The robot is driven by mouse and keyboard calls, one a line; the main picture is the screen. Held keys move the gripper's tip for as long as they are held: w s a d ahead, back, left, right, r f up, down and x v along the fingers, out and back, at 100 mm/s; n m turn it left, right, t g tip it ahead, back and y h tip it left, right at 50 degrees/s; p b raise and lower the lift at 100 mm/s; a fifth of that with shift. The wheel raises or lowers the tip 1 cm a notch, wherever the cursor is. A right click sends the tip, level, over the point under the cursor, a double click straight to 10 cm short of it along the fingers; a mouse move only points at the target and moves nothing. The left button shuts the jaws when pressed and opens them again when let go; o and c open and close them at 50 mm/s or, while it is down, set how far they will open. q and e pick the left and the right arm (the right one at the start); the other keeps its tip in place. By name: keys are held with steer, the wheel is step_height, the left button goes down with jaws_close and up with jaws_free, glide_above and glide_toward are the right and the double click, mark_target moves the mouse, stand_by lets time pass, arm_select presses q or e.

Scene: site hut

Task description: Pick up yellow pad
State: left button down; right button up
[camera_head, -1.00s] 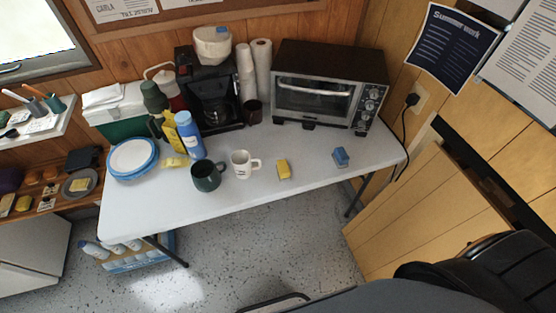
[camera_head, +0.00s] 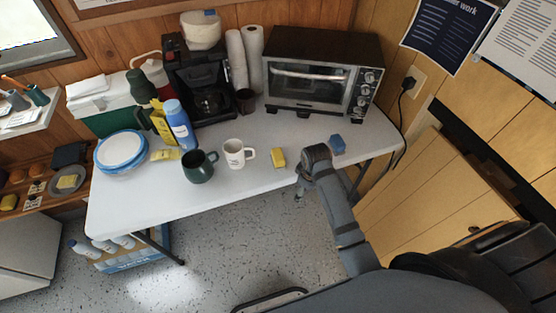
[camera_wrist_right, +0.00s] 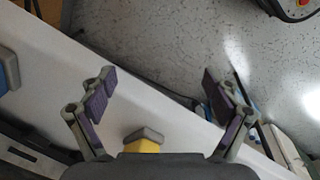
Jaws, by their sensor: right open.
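The yellow pad (camera_head: 278,158), a small block, lies on the white table near its front edge, right of the white mug. In the right wrist view the yellow pad (camera_wrist_right: 143,146) shows at the bottom with a greyish face, partly hidden by the gripper's body. My right gripper (camera_head: 301,188) is at the table's front edge, just right of and nearer than the pad. In the wrist view the right gripper (camera_wrist_right: 157,82) has its fingers wide apart with nothing between them. My left gripper is not in view.
A blue block (camera_head: 337,144) lies right of the pad, close to my right arm. A white mug (camera_head: 235,154) and a dark green mug (camera_head: 199,167) stand to the left. A toaster oven (camera_head: 322,72) stands behind. The table's front left is clear.

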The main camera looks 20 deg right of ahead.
steer(key=w+a+r+n, duration=0.1)
steer(key=w+r, duration=0.1)
steer(key=w, duration=0.1)
steer(key=w+a+r+n, duration=0.1)
steer(key=w+r+n, duration=0.1)
steer(key=w+a+r+n+g, duration=0.1)
steer(key=w+r+n, duration=0.1)
steer(key=w+r, duration=0.1)
steer(key=shift+w+a, duration=0.2)
steer(key=shift+w, duration=0.1)
steer(key=w+a+r+n, duration=0.1)
steer(key=r, duration=0.1)
steer(key=w+a+r+n, duration=0.1)
steer(key=r+n, duration=0.1)
steer(key=w+a+r+n, duration=0.1)
steer(key=w+r, duration=0.1)
steer(key=r, duration=0.1)
steer(key=shift+w+n+g+y, duration=0.1)
steer(key=shift+n+g+y, duration=0.2)
steer(key=shift+n+g, duration=0.1)
steer(key=b, duration=0.2)
glide_above(278, 154)
steer(key=f, duration=0.4)
steer(key=shift+a, duration=0.25)
steer(key=shift+d+f+p, duration=0.15)
steer(key=shift+f+p, duration=0.05)
steer(key=shift+f, duration=1.25)
steer(key=shift+d+f+p, duration=0.15)
steer(key=shift+f, duration=1.25)
steer(key=c, duration=1.2)
